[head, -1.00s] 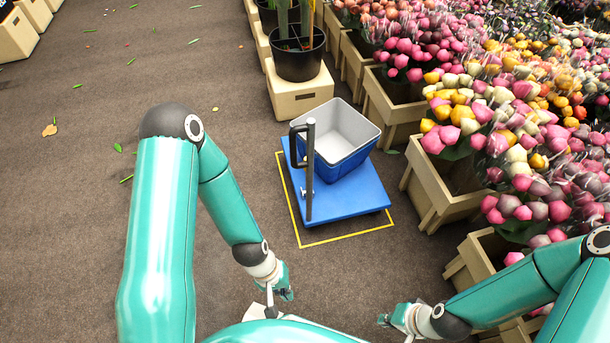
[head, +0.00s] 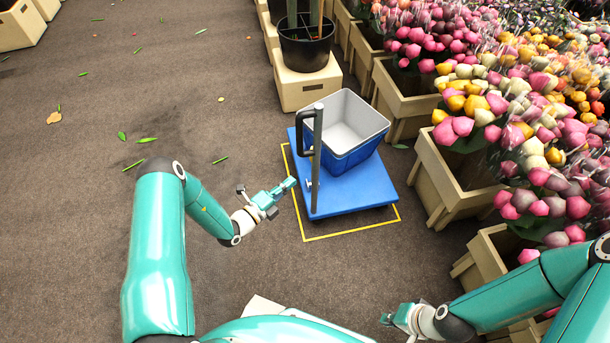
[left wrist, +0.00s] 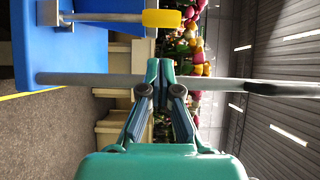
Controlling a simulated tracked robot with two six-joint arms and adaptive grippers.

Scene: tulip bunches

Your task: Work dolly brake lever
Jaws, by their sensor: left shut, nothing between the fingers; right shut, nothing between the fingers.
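The blue dolly (head: 350,195) stands on the floor with a grey upright post (head: 316,160) on its near-left side. In the left wrist view, a lever with a yellow grip (left wrist: 162,18) rises from a metal bracket at the blue deck (left wrist: 40,45). Its grip is hard to make out in the head view. My left gripper (head: 292,183) is shut and empty, just left of the post. In the left wrist view its fingertips (left wrist: 160,68) overlap the post (left wrist: 220,84); I cannot tell if they touch. My right gripper (head: 386,319) is shut and empty, low at the right.
A blue and grey cooler box (head: 350,150) sits open on the dolly. A yellow outline (head: 350,230) marks the floor around it. Wooden crates of tulips (head: 440,180) line the right side. A black pot (head: 305,50) stands on a box behind.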

